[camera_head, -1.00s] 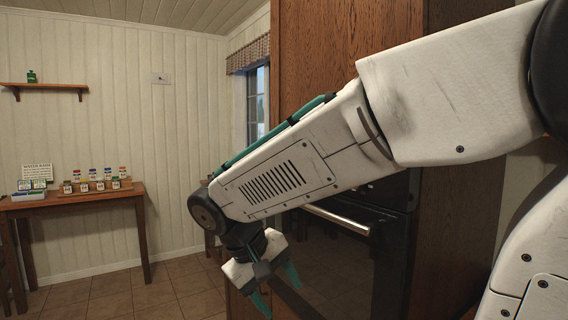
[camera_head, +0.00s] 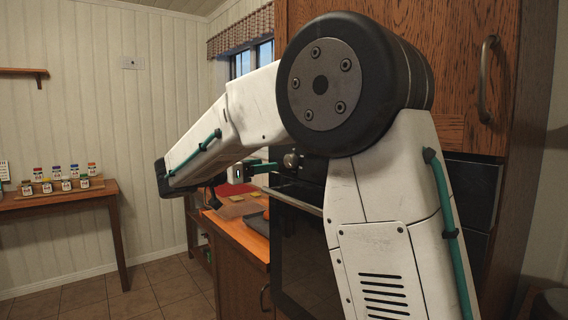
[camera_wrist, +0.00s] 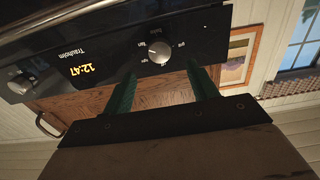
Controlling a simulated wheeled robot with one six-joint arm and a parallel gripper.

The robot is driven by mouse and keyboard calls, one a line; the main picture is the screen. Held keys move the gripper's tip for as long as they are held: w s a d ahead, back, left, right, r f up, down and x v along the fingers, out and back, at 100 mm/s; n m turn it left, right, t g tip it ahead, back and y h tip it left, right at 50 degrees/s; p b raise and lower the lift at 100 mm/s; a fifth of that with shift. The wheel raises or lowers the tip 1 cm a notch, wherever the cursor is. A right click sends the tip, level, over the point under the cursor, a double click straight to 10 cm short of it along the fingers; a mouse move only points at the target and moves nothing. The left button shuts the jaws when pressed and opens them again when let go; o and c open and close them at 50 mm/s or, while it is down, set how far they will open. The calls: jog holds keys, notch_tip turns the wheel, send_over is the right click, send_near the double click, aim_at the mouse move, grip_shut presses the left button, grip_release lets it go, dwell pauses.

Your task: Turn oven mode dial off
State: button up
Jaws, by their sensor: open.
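The oven's control panel (camera_wrist: 100,55) appears upside down in the wrist view. A silver dial with small words around it (camera_wrist: 158,52) is in front of my gripper (camera_wrist: 162,72); its pointer setting is too small to read. My gripper's two green fingers are open, one to each side of the dial in the picture. I cannot tell whether they touch it. In the head view, my gripper (camera_head: 262,168) is just left of the dial (camera_head: 290,160), and my arm hides much of the panel.
A second dial (camera_wrist: 20,83) is beyond the lit clock (camera_wrist: 75,71). The oven handle (camera_head: 293,200) sticks out below the panel. An orange-topped counter (camera_head: 240,232) is left of the oven. A table with spice jars (camera_head: 75,195) stands by the far wall.

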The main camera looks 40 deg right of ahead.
aim_at(288, 162)
jog(key=d, duration=0.7)
jog(key=shift+w+d, duration=0.1)
jog(key=shift+d, duration=0.15)
jog(key=c, duration=1)
